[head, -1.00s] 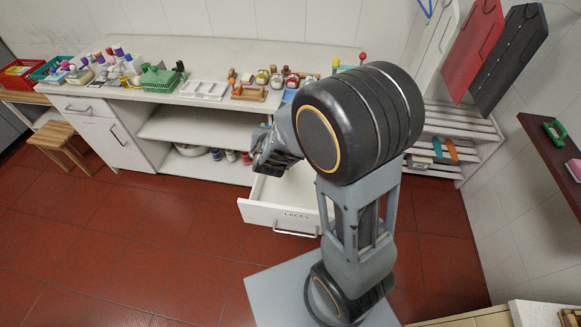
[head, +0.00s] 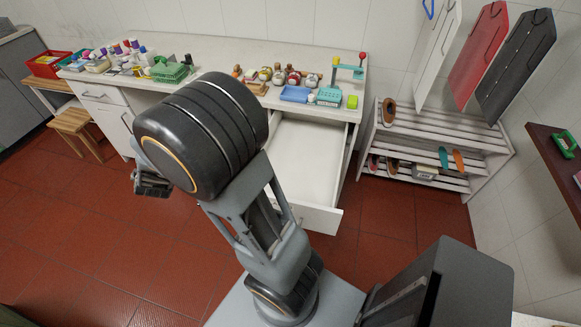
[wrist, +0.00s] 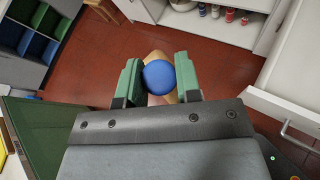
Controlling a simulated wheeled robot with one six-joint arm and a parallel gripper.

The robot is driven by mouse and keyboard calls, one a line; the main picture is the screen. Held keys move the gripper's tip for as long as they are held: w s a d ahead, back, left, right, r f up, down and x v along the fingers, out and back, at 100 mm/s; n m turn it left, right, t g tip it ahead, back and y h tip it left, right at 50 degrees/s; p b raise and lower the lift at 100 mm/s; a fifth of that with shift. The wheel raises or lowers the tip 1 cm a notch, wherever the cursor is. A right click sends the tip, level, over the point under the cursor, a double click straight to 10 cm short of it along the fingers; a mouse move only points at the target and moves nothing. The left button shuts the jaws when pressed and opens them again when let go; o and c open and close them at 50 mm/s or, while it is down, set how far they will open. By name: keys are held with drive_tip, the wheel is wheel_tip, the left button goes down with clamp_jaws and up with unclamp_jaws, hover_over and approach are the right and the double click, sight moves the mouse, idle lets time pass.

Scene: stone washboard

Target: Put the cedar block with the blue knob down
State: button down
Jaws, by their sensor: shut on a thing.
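The cedar block (wrist: 158,58) shows in the wrist view as a pale wooden edge behind its blue knob (wrist: 158,78). My gripper (wrist: 159,82) has its two green fingers shut on it, one on each side of the knob. Red floor tiles show beyond the block, and most of the block is hidden behind the knob and fingers. In the head view my gripper (head: 151,185) is a small dark shape left of my arm, over the floor. The block cannot be made out there.
An open white drawer (head: 305,165) juts out below the white counter (head: 218,92), which holds several brushes and bottles. A slatted shoe rack (head: 425,130) stands right of it. A wooden stool (head: 75,125) is at the left. Red floor (head: 100,230) is clear in front.

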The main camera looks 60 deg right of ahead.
drive_tip(key=s+d+f+m+g+h+b, duration=0.2)
drive_tip(key=s+d+f+m+g+b, duration=0.25)
drive_tip(key=d+b, duration=0.4)
drive_tip(key=s+d+f+m+g+h+b, duration=0.2)
drive_tip(key=s+d+f+m+g+b, duration=0.25)
drive_tip(key=d, duration=0.65)
drive_tip(key=s+d+f+m+g+h+b, duration=0.25)
drive_tip(key=d+f+m+g+b, duration=0.2)
drive_tip(key=d+b, duration=0.4)
drive_tip(key=s+d+f+m+g+y+b, duration=0.3)
drive_tip(key=s+d+f+m+g+b, duration=0.3)
drive_tip(key=s, duration=0.4)
drive_tip(key=shift+n+h, duration=0.25)
drive_tip(key=shift+n, duration=0.4)
drive_tip(key=f+b, duration=0.1)
drive_tip(key=f, duration=0.5)
drive_tip(key=f+b, duration=0.1)
drive_tip(key=f, duration=0.2)
drive_tip(key=shift+w+f+b, duration=0.25)
drive_tip(key=shift+f+b, duration=0.05)
drive_tip(key=shift+f, duration=0.1)
drive_tip(key=shift+f, duration=0.2)
drive_tip(key=c, duration=0.8)
unclamp_jaws()
